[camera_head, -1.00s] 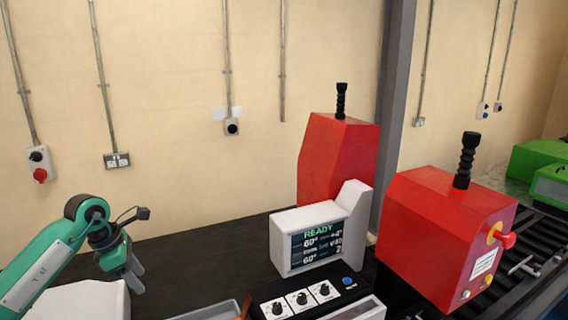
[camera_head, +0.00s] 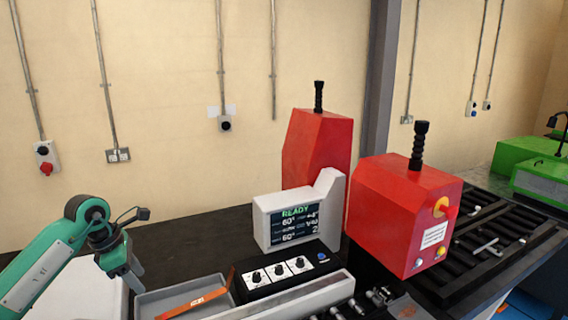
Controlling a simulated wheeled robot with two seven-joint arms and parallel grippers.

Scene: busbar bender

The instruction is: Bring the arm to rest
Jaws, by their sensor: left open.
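My left arm comes in from the left edge, teal and white with a dark wrist. My left gripper (camera_head: 134,277) points down and is open, with nothing seen between its fingers. It hangs beside the left end of a grey tray (camera_head: 150,303), in front of the dark bench top. My right gripper is not in view.
An orange strip (camera_head: 196,301) lies in the tray. A black panel with knobs (camera_head: 262,293), a white display reading READY (camera_head: 262,226) and two red machine housings (camera_head: 392,205) stand to the right. A green machine (camera_head: 535,165) is at far right. Dark bench top (camera_head: 195,245) behind the gripper is clear.

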